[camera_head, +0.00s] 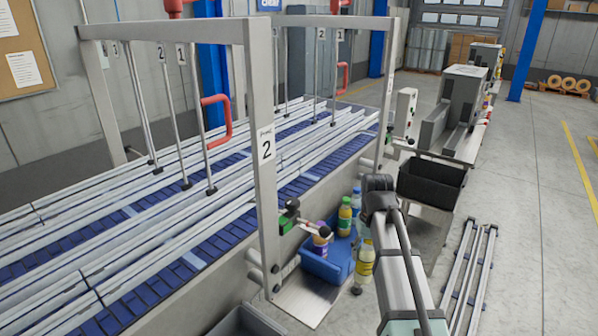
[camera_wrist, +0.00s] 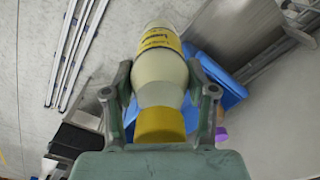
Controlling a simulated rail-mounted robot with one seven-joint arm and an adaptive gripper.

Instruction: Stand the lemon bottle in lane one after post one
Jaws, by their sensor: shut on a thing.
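The lemon bottle (camera_wrist: 158,72) has a yellow cap, a pale body and a yellow label. In the wrist view my gripper (camera_wrist: 160,92) is shut on it, a finger on each side, with the cap nearest the palm. In the head view the lemon bottle (camera_head: 364,264) hangs roughly upright by the blue tote's right side; my wrist hides part of it, and the fingers cannot be made out. The far gantry post (camera_head: 385,95) shows no readable number. Hanging tags 1, 2 and 3 mark the lanes; tag 1 (camera_head: 181,54) is nearest.
The blue tote (camera_head: 322,267) holds a green bottle (camera_head: 345,217), a purple bottle (camera_head: 320,240) and a clear one. A black bin (camera_head: 430,185) stands behind my arm. Metal lane rails, rods and red handles (camera_head: 217,122) crowd the conveyor. Lane surfaces look empty.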

